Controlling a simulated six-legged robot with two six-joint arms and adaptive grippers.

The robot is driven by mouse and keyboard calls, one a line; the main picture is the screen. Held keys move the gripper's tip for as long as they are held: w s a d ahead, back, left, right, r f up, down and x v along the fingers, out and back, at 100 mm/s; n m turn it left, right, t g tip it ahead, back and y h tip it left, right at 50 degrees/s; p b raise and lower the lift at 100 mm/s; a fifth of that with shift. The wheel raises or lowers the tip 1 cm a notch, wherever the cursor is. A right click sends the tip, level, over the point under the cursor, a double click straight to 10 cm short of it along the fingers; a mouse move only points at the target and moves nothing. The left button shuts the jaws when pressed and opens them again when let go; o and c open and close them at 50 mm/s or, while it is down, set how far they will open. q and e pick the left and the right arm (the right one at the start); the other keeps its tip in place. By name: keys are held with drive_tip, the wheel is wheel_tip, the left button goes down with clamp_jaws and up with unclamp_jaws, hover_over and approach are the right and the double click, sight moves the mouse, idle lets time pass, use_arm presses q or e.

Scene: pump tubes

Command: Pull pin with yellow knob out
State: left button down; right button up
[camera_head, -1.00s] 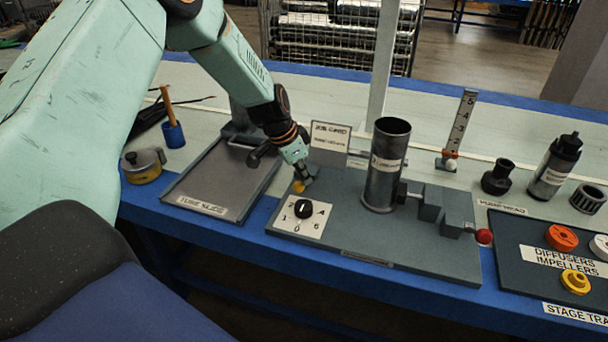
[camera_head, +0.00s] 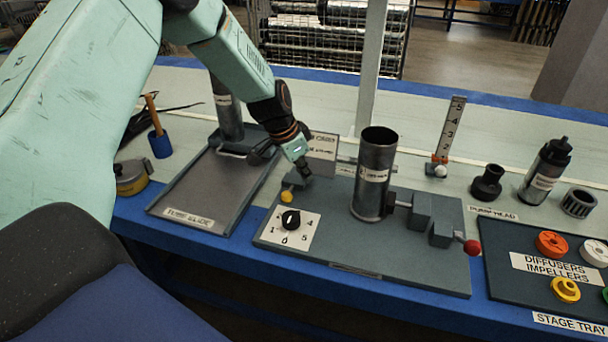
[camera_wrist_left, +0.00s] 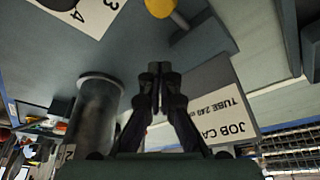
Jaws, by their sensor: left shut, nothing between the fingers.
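The yellow knob (camera_head: 287,196) sits behind the numbered dial plate, near the left end of the grey fixture board. In the left wrist view the yellow knob (camera_wrist_left: 160,8) is at the top edge, partly cut off, with a short grey pin running from it toward a grey block (camera_wrist_left: 200,36). My left gripper (camera_head: 305,172) is just above and to the right of the knob, apart from it. In the wrist view the left gripper (camera_wrist_left: 160,76) has its fingers together with nothing between them. My right gripper is not in view.
An upright metal tube (camera_head: 376,165) stands on the board right of the gripper, with a red knob (camera_head: 472,247) farther right. A job card (camera_head: 322,150) stands close behind the gripper. The tube slide tray (camera_head: 178,214) lies left and the stage tray (camera_head: 510,285) right.

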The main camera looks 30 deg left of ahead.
sight(292, 195)
use_arm(q)
drive_tip(key=p+v, duration=0.4)
drive_tip(key=v, duration=0.5)
drive_tip(key=shift+s, duration=0.3)
drive_tip(key=shift+w, duration=0.15)
